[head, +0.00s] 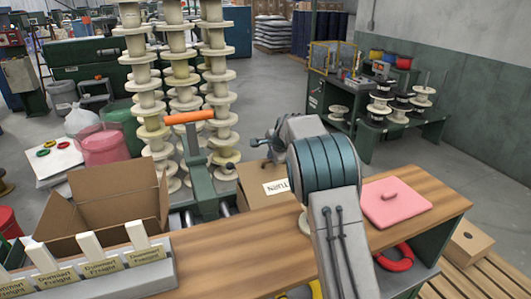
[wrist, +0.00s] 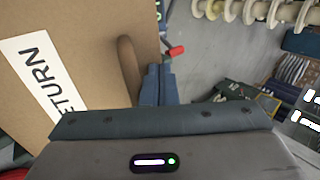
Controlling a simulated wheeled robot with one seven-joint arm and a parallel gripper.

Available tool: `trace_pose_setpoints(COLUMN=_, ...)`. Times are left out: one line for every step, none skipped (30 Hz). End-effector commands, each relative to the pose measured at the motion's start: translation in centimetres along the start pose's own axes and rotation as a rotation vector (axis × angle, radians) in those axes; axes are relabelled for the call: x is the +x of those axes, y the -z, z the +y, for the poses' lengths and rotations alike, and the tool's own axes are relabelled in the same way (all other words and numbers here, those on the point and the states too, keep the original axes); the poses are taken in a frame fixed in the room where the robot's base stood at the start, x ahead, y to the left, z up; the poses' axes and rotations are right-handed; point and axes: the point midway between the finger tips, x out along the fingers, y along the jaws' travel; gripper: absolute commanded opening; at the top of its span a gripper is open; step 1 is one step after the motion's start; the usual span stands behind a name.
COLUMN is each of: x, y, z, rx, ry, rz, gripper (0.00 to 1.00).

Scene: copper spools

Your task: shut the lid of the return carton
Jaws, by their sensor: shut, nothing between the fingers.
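The return carton (head: 252,182) is a brown cardboard box behind the wooden bench, partly hidden by my arm in the head view. Its white label shows only "TURN" there. In the wrist view a broad brown face of the carton (wrist: 85,85) fills the left side, with the "RETURN" label running up it. I cannot tell how far its lid stands open. My gripper (wrist: 157,82) is shut and empty, just right of the carton's edge in the wrist view. A curved brown strip lies beside the fingers. In the head view my gripper is mostly hidden behind my arm.
An open brown carton (head: 110,195) stands at the left, behind a labelled "Freight" rack (head: 90,275). A pink pad (head: 395,203) lies on the bench (head: 235,255). An orange-handled post (head: 198,165) and tall spool stacks (head: 185,80) stand beyond.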

Motion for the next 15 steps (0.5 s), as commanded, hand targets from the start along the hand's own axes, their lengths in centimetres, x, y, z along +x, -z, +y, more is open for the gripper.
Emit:
trace_pose_setpoints(x=0.8, y=0.2, z=0.3, rx=0.002, ry=-0.001, rz=0.002, gripper=0.00)
trace_pose_setpoints(x=1.1, y=0.3, z=0.3, rx=0.003, ry=-0.001, rz=0.003, gripper=0.00)
trace_pose_setpoints(x=1.4, y=0.4, z=0.4, rx=0.004, ry=-0.001, rz=0.004, gripper=0.00)
trace_pose_setpoints(x=1.7, y=0.4, z=0.5, rx=0.005, ry=-0.001, rz=0.004, gripper=0.00)
trace_pose_setpoints(x=1.9, y=0.5, z=0.5, rx=0.005, ry=-0.001, rz=0.004, gripper=0.00)
trace_pose_setpoints(x=2.2, y=0.5, z=0.6, rx=0.005, ry=-0.001, rz=0.005, gripper=0.00)
trace_pose_setpoints(x=2.3, y=0.5, z=0.6, rx=0.006, ry=-0.001, rz=0.005, gripper=0.00)
trace_pose_setpoints(x=2.5, y=0.5, z=0.6, rx=0.006, ry=-0.001, rz=0.005, gripper=0.00)
trace_pose_setpoints(x=2.6, y=0.5, z=0.7, rx=0.006, ry=0.000, rz=0.005, gripper=0.00)
trace_pose_setpoints(x=2.7, y=0.5, z=0.7, rx=0.006, ry=0.000, rz=0.005, gripper=0.00)
trace_pose_setpoints(x=2.8, y=0.5, z=0.7, rx=0.006, ry=0.000, rz=0.005, gripper=0.00)
trace_pose_setpoints(x=2.9, y=0.5, z=0.7, rx=0.006, ry=-0.001, rz=0.004, gripper=0.00)
trace_pose_setpoints(x=3.0, y=0.5, z=0.8, rx=0.005, ry=-0.001, rz=0.004, gripper=0.00)
trace_pose_setpoints(x=3.1, y=0.4, z=0.8, rx=0.005, ry=-0.001, rz=0.004, gripper=0.00)
trace_pose_setpoints(x=3.2, y=0.4, z=0.8, rx=0.005, ry=-0.001, rz=0.004, gripper=0.00)
